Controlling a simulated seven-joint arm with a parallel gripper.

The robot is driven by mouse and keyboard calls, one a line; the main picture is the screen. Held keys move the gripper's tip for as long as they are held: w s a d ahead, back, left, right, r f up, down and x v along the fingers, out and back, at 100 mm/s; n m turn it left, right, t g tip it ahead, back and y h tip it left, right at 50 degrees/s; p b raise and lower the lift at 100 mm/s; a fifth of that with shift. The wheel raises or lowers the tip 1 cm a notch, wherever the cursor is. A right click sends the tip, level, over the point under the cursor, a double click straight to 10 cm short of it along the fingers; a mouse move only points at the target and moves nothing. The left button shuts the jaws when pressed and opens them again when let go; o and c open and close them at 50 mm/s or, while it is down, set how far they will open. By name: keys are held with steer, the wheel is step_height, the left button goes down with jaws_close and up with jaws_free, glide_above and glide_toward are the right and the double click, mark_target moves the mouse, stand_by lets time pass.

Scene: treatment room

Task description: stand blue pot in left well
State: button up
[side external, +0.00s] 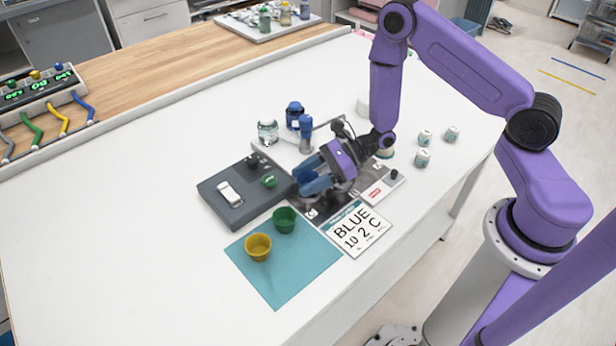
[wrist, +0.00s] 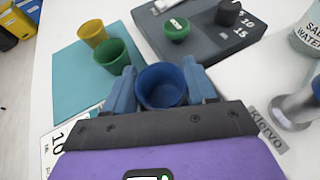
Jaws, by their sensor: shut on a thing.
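My gripper (wrist: 162,92) is shut on the blue pot (wrist: 161,86), one finger on each side, with its open mouth showing in the wrist view. In the side view my gripper (side external: 316,180) is beside the right edge of the grey device, over a dark panel (side external: 310,211). The pot is hard to tell from the blue fingers there. I cannot make out the left well; my gripper covers much of the panel. I cannot tell whether the pot touches anything below.
A yellow pot (side external: 258,247) and a green pot (side external: 285,219) stand on a teal mat (side external: 278,283). The grey device (side external: 235,213) has a green round piece and black knob. A card (side external: 358,229) reads BLUE 10 2 C.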

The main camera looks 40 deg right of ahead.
steer(key=shift+f, duration=0.6)
steer(key=o, duration=0.7)
steer(key=shift+o, duration=0.2)
steer(key=shift+v, duration=5.55)
steer(key=shift+a, duration=0.1)
